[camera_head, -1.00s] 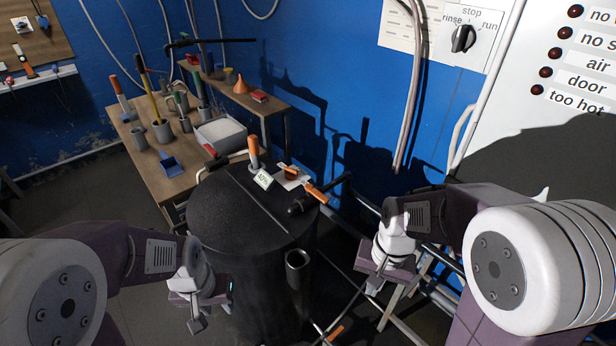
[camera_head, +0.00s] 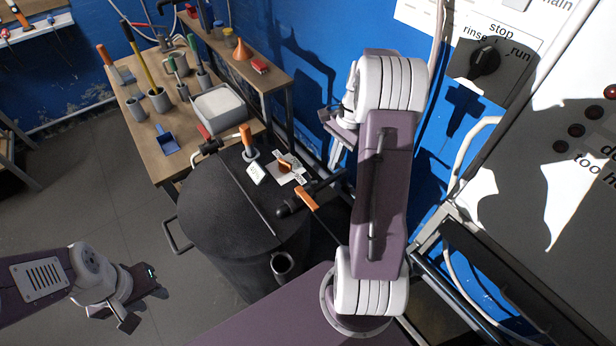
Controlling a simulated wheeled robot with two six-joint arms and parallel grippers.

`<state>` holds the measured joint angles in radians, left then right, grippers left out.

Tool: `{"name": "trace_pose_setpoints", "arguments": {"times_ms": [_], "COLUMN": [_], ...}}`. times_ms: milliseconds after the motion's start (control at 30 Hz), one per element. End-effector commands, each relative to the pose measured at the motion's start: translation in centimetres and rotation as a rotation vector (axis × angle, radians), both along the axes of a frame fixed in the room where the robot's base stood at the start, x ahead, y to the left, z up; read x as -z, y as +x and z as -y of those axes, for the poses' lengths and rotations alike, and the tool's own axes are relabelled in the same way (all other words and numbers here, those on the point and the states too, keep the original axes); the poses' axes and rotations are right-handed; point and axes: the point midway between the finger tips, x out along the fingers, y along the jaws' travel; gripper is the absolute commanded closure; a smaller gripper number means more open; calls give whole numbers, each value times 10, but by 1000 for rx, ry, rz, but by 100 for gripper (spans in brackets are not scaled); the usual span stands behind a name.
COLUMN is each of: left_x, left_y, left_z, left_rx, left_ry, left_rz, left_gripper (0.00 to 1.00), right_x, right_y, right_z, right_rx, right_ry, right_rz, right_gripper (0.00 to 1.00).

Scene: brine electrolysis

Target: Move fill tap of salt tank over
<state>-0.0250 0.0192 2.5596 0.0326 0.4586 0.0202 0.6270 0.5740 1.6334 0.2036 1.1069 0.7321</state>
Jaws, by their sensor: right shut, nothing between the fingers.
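The black salt tank (camera_head: 225,205) stands in the middle with a dark, seamed lid. A pipe with a red-handled tap (camera_head: 205,133) reaches its back left edge. An orange-handled valve (camera_head: 304,199) sits on a dark pipe at its right side. I cannot tell for sure which is the fill tap. My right gripper (camera_head: 328,118) is shut and empty, raised near the blue wall behind and right of the tank, apart from both taps. My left gripper (camera_head: 148,292) hangs low over the floor, left of the tank; its finger gap is unclear.
An upright orange handle (camera_head: 246,136), a small white label (camera_head: 256,173) and an orange knob (camera_head: 285,166) are on the lid. Behind is a wooden bench (camera_head: 150,140) with tools, cups and a grey tub (camera_head: 219,109). A panel with a dial (camera_head: 484,62) is at right. Floor is clear at left.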

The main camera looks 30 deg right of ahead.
Motion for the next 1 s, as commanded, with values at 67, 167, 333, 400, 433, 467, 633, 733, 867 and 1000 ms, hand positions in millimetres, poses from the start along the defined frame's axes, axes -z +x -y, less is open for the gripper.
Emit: {"name": "trace_pose_setpoints", "arguments": {"times_ms": [67,167,333,400,433,467,633,733,867,1000], "left_x": [-5,-3,-5,-7,-8,-10,-16,-19,-30,-34], "left_y": [0,0,0,0,0,0,0,0,0,0], "left_z": [0,0,0,0,0,0,0,0,0,0], "left_rx": [0,0,0,0,0,0,0,0,0,0], "left_ry": [0,0,0,0,0,0,0,0,0,0], "left_rz": [0,0,-1,-1,0,-1,0,0,0,0], "left_gripper": [64,64,64,64,64,64,64,64,64,64], "right_x": [-4,-2,10,22,28,34,70,91,91,93], "right_y": [-4,-5,-5,-6,-6,-7,-7,-8,-9,-10], "right_z": [6,7,3,-1,-2,-4,-14,-19,-39,-53], "right_rx": [18,22,20,19,18,18,18,19,16,18], "right_ry": [2,1,4,3,3,4,3,4,2,1], "right_rz": [-2,-2,-4,-6,-6,-7,-6,-6,-4,-2], "right_gripper": [100,100,100,100,100,100,100,100,100,100]}}
